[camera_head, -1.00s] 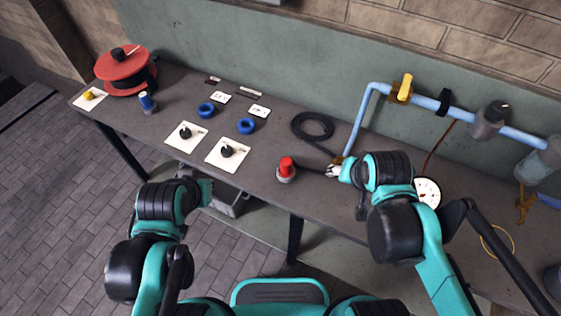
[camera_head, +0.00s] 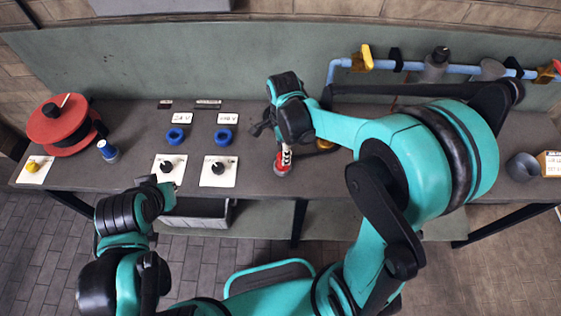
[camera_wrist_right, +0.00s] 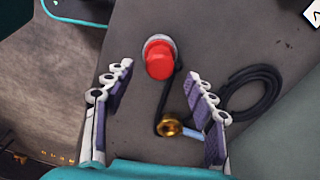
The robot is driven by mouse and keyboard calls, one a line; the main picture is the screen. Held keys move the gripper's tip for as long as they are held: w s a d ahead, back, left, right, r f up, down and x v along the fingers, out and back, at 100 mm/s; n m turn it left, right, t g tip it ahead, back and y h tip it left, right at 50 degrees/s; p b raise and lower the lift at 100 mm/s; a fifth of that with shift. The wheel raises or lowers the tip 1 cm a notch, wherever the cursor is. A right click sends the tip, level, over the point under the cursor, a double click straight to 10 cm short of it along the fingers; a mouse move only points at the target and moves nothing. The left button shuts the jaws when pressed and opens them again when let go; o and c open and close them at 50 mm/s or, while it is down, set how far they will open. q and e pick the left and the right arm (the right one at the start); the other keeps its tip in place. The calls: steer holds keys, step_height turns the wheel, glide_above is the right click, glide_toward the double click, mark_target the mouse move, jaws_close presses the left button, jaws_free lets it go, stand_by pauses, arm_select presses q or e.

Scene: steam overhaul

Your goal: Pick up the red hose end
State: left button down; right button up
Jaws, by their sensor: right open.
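The red hose end (camera_wrist_right: 158,60) is a red cap on a pale round base, standing on the grey bench. A black hose (camera_wrist_right: 247,92) runs from beside it into a coil. My right gripper (camera_wrist_right: 165,88) is open above the bench, its two fingers on either side of the view with the red cap just beyond and between their tips. In the head view the right gripper (camera_head: 285,152) hangs over the red hose end (camera_head: 281,169) and partly hides it. My left gripper (camera_head: 170,190) is at the bench's front edge; its fingers are too small to judge.
On the bench (camera_head: 120,180) are a red reel (camera_head: 60,128), a blue-topped part (camera_head: 107,150), blue rings (camera_head: 175,136) and black knobs on white plates (camera_head: 217,174). A blue pipe with a yellow valve handle (camera_head: 366,56) runs behind. A dark cup (camera_head: 522,167) stands right.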

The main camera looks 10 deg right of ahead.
mark_target(279, 166)
step_height(279, 166, down, 6)
steer(key=shift+r+b, duration=0.25)
steer(key=shift+b, duration=0.6)
jaws_close()
